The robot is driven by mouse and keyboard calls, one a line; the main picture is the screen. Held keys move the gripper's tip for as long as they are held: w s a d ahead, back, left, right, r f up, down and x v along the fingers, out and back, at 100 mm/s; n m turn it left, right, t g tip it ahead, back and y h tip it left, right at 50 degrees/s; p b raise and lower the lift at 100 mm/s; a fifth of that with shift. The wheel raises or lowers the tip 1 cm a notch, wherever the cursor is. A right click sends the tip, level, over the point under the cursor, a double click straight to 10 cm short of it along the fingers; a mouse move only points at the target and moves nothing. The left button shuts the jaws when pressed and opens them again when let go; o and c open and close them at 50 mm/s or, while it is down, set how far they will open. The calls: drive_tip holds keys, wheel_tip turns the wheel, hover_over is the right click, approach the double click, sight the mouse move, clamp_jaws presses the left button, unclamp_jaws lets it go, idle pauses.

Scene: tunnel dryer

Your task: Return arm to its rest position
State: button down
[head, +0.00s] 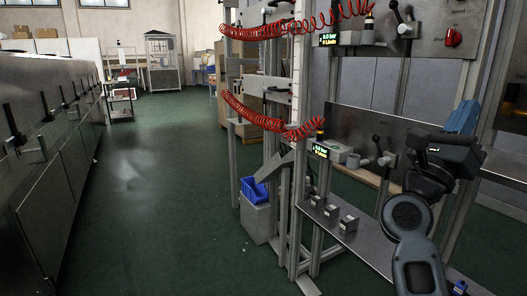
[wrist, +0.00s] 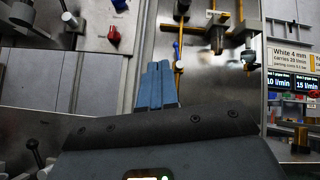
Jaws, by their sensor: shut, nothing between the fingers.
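My arm (head: 412,228) rises at the right of the head view, in front of the metal workstation. My gripper (head: 463,117) is at its upper end, with blue fingers close together and pointing up. In the wrist view my gripper (wrist: 158,85) shows its blue fingers side by side, shut and empty. Behind them is a steel panel (wrist: 215,85) with fittings and levers. I cannot tell the exact gap between the fingers and the panel.
Red coiled hoses (head: 262,120) hang from the workstation frame. Its steel shelf (head: 372,245) holds small metal blocks (head: 349,223). A blue bin (head: 254,190) stands below. A long steel machine (head: 45,150) lines the left. The green floor (head: 150,190) between is clear.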

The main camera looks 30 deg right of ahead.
drive_tip(key=s+a+f+n+t+y, duration=0.4)
drive_tip(key=a+f+n+t+y, duration=0.55)
drive_tip(key=n, duration=0.85)
drive_tip(key=s+a+f+n+t+y, duration=0.4)
drive_tip(key=a+f+n+t+y, duration=0.55)
drive_tip(key=n, duration=0.85)
drive_tip(key=s+a+f+n+g+y, duration=0.45)
drive_tip(key=s+f+n, duration=0.2)
drive_tip(key=s, duration=0.35)
drive_tip(key=s+a+f+n+g+y, duration=0.3)
drive_tip(key=s+a+f+n, duration=0.2)
drive_tip(key=s+n, duration=0.3)
wheel_tip(320, 180, up, 20)
drive_tip(key=s+m+p, duration=0.1)
drive_tip(key=p, duration=1.9)
drive_tip(key=shift+s+a+f+m, duration=0.1)
drive_tip(key=shift+f+m, duration=0.05)
drive_tip(key=shift+m, duration=0.1)
